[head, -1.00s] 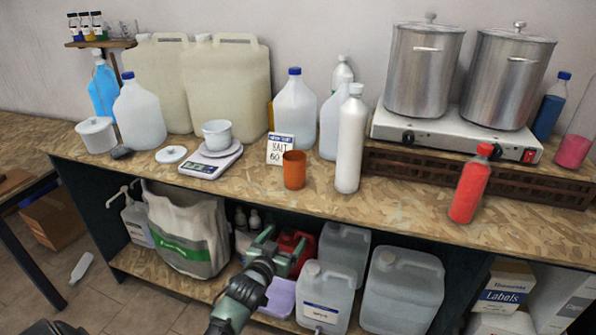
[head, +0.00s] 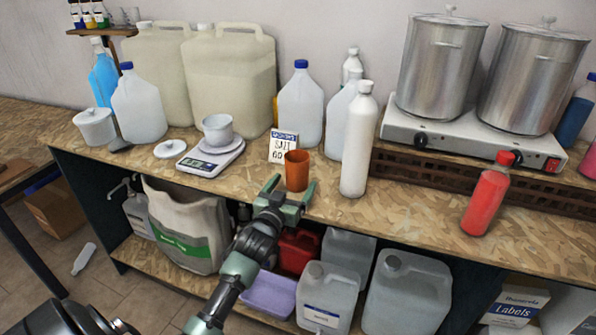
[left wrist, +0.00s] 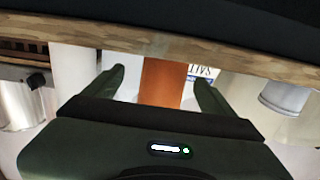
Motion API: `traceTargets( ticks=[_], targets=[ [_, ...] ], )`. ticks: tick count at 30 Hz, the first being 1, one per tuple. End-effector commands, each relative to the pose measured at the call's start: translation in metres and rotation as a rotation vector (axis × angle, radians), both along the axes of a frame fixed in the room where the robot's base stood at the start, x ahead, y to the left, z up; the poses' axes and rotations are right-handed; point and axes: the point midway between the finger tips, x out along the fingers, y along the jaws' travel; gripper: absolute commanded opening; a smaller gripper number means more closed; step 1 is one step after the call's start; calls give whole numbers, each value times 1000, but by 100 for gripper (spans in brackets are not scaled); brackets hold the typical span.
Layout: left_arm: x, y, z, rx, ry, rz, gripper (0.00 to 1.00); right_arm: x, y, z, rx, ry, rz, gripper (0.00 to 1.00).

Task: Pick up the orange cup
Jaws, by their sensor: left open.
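The orange cup (head: 296,170) stands upright on the wooden counter, in front of a salt label card and left of a tall white bottle. My left gripper (head: 292,189) is open at the counter's front edge, its fingers pointing at the cup, one on each side of it in the picture. In the left wrist view the cup (left wrist: 162,82) shows between the two finger tips of the gripper (left wrist: 160,85). Whether the fingers reach around the cup or stop just short of it I cannot tell. My right gripper is not in view.
The white bottle (head: 358,140) stands close on the right, and the salt card (head: 283,147) close behind. A scale (head: 211,158) with a white cup is to the left. A red bottle (head: 486,195) stands farther right. Bare counter lies between the white and red bottles.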

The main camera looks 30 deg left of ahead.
Motion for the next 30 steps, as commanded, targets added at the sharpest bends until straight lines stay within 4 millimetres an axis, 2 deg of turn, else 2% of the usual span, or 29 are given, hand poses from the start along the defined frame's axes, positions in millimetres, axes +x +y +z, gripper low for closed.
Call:
traceTargets(
  ticks=[3, 7, 12, 19, 20, 24, 27, 30],
  targets=[
    [14, 8, 6, 1, 0, 1, 85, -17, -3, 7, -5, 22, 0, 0],
    [33, 16, 7, 0, 1, 0, 85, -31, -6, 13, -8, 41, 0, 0],
    [47, 19, 5, -1, 1, 0, 85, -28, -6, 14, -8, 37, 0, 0],
    [48, 19, 4, 0, 1, 0, 85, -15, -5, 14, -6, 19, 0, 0],
    [48, 19, 4, 0, 1, 0, 80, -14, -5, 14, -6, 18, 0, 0],
    [48, 19, 4, 0, 1, 0, 41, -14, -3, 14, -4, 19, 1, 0],
    [48, 19, 4, 0, 1, 0, 15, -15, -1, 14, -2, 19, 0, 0],
    [48, 19, 5, 0, 0, 0, 15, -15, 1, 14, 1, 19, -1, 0]
  ],
)
